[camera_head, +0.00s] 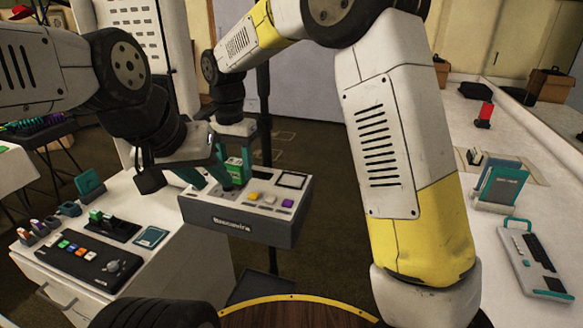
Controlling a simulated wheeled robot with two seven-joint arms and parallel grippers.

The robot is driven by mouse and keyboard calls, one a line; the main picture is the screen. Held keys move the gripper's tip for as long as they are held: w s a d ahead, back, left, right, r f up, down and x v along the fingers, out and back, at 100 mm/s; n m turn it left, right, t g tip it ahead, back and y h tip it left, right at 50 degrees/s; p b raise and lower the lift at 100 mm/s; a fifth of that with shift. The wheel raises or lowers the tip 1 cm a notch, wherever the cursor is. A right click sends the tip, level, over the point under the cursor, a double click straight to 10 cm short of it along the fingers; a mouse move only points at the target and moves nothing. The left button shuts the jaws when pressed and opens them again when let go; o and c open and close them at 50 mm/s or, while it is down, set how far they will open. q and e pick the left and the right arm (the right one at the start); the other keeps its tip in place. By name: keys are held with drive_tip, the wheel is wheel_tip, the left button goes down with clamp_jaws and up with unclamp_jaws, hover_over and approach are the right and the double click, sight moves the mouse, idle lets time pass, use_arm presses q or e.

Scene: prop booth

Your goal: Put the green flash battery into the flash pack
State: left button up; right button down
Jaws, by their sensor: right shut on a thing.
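The flash pack (235,224) is a dark grey box with a light top panel carrying yellow, white and purple parts, in the middle of the head view. The green flash battery (236,172) stands upright over the left part of its top. My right gripper (240,158) reaches down from above and is shut on the battery. Whether the battery is inside a slot or just above it is hard to tell. My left gripper (205,178) has its teal fingers spread, close to the pack's left top edge and beside the battery. Its fingertips are partly hard to make out.
A white counter (190,275) at left holds a black control panel (75,262), a dark holder with green and white blocks (108,226) and small coloured items. A right-hand counter (488,232) holds a teal-framed device (500,186) and a keypad device (533,258).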

drive_tip(key=w+d, duration=0.2)
drive_tip(key=d, duration=0.2)
drive_tip(key=w+d+f, duration=0.1)
drive_tip(key=w+d, duration=0.2)
drive_tip(key=d, duration=0.2)
drive_tip(key=w+d, duration=0.3)
drive_tip(key=d, duration=0.2)
drive_tip(key=shift+w+f, duration=0.15)
drive_tip(key=shift+f, duration=1.8)
drive_tip(key=shift+f, duration=0.15)
drive_tip(key=c, duration=0.6)
unclamp_jaws()
drive_tip(key=shift+c, duration=0.2)
